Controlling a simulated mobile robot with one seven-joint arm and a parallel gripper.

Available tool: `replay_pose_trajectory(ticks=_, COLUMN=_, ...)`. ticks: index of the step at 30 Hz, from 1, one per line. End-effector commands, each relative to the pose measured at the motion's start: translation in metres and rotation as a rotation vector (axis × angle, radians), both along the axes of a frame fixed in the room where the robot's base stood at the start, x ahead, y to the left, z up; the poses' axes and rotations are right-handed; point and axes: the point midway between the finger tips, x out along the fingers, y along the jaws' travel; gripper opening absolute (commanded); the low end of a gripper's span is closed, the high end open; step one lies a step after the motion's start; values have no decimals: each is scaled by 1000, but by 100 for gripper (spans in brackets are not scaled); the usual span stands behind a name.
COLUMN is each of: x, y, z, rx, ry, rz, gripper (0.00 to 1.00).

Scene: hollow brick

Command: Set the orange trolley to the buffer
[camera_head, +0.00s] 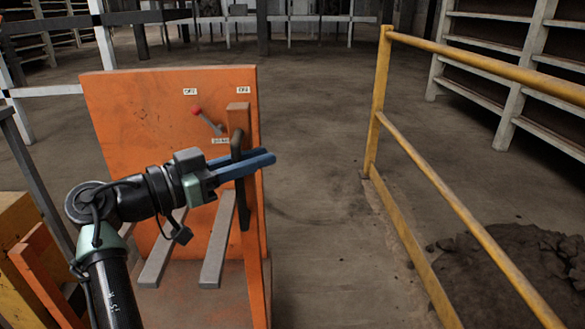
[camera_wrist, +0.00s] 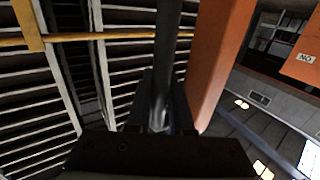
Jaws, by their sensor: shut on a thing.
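The orange trolley (camera_head: 130,115) stands left of centre in the head view, with a tall orange panel, grey slats and an orange post (camera_head: 254,235) at its right side. A dark handle (camera_head: 243,210) runs upright along this post. My gripper (camera_head: 267,157), with blue fingers, is shut on the handle near its top. In the wrist view the dark handle (camera_wrist: 168,45) runs up between my gripper's fingers (camera_wrist: 162,110), beside the orange post (camera_wrist: 215,60). The fingers hide part of the handle. I cannot pick out the buffer in either view.
A yellow railing (camera_head: 440,187) runs along the right, with a rubble heap (camera_head: 515,265) behind it. Concrete floor (camera_head: 315,180) is clear between trolley and railing. A red-knobbed lever (camera_head: 205,119) is on the panel. Grey racks (camera_head: 490,60) stand back right; barriers (camera_head: 200,20) cross the back.

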Motion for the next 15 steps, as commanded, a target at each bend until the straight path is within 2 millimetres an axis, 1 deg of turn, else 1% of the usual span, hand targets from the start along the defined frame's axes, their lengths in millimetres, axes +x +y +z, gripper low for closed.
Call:
replay_pose_trajectory(ticks=1, x=1, y=5, z=0, rx=-2, ry=-3, rz=3, gripper=0)
replay_pose_trajectory(ticks=6, x=1, y=14, z=1, rx=-2, ry=-1, rz=1, gripper=0)
replay_pose_trajectory(ticks=15, x=1, y=17, z=3, rx=-1, ry=-3, rz=6, gripper=0)
